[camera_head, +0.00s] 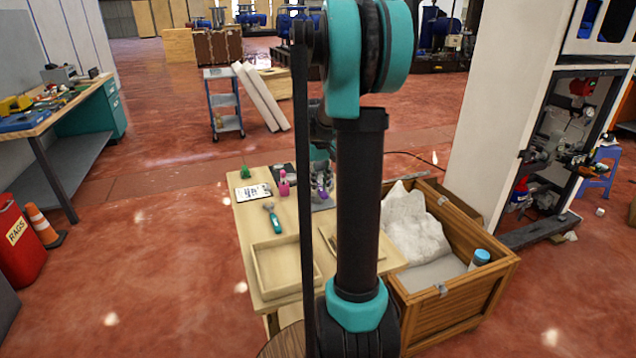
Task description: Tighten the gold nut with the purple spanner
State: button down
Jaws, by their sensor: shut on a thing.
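My gripper (320,180) is over the far right part of the light wooden workbench (250,222), partly hidden behind my own arm. It points down and is shut on a small purple thing, which looks like the purple spanner (322,194). The spanner is low, close to a grey plate on the bench; I cannot tell whether it touches anything. The gold nut cannot be made out; it is too small or hidden by my gripper and arm.
On the bench are a pink bottle (284,184), a teal-handled tool (273,217), a printed sheet (253,194), a green item (245,172) and a shallow wooden tray (262,283). A wooden crate (462,298) with white packing stands right of the bench.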

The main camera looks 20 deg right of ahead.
jog(key=shift+f, duration=1.1)
jog(key=shift+f, duration=1.25)
dwell(0.4)
jog(key=shift+a, duration=0.2)
jog(key=shift+w+a+m, duration=0.15)
jog(key=shift+a+m, duration=0.95)
jog(key=shift+m, duration=0.1)
jog(key=shift+w+a+m, duration=0.2)
jog(key=shift+a+m, duration=0.35)
jog(key=shift+a, duration=0.05)
jog(key=shift+w+a+m, duration=0.15)
jog(key=shift+a+m, duration=0.4)
jog(key=shift+a, duration=0.1)
